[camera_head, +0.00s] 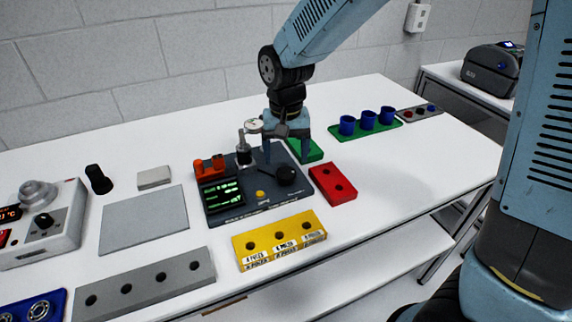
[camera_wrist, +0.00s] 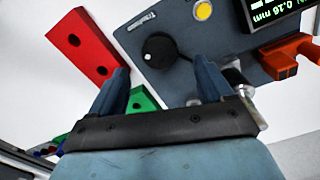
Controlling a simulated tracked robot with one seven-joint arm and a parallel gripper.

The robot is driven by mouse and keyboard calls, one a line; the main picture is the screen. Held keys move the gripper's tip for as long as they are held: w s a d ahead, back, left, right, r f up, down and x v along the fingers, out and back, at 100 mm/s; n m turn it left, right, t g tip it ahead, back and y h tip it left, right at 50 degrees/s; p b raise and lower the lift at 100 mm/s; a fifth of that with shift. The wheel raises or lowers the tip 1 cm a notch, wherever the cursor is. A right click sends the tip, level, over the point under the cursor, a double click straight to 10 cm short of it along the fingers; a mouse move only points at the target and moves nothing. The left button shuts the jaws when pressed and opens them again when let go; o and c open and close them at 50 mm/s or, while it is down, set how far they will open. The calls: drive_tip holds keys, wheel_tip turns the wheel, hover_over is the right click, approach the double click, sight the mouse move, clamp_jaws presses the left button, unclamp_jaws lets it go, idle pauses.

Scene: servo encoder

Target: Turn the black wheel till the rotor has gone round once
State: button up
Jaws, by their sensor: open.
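The black wheel (camera_head: 286,175) is a round knob on the dark grey-blue base plate (camera_head: 232,213), near its right side. In the wrist view the wheel (camera_wrist: 163,46) shows a small white mark near its rim. My gripper (camera_head: 287,158) is open and points down over the wheel. In the wrist view my gripper's two fingertips (camera_wrist: 163,67) stand apart, and the wheel lies ahead of the gap, with no clear contact. A silver and black upright part (camera_head: 244,152), perhaps the rotor, stands on the plate left of my gripper and is partly hidden in the wrist view (camera_wrist: 236,78).
A lit display (camera_head: 221,194), a yellow button (camera_head: 260,194) and an orange part (camera_head: 209,166) are on the plate. A red block (camera_head: 333,184) lies close right, a yellow block (camera_head: 279,240) in front, a green block (camera_head: 306,149) behind. A dial gauge (camera_head: 254,125) stands by my gripper.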

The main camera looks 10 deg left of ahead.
sight(286, 172)
wheel_tip(286, 172, up, 8)
drive_tip(key=shift+r, duration=0.25)
drive_tip(key=s+d+r+m+t+y, duration=0.1)
drive_tip(key=d+r, duration=0.3)
drive_tip(key=d, duration=0.5)
drive_tip(key=d+r+t, duration=0.1)
drive_tip(key=d+r, duration=0.2)
drive_tip(key=d, duration=0.6)
drive_tip(key=s+d+r+m+t+h, duration=0.1)
drive_tip(key=s+d+r+t, duration=0.1)
drive_tip(key=s+d, duration=0.7)
drive_tip(key=d+t, duration=0.1)
drive_tip(key=d, duration=0.3)
drive_tip(key=shift+s+d+m+t, duration=0.15)
drive_tip(key=shift+s+m+t, duration=0.15)
drive_tip(key=shift+s, duration=0.1)
drive_tip(key=shift+c, duration=0.5)
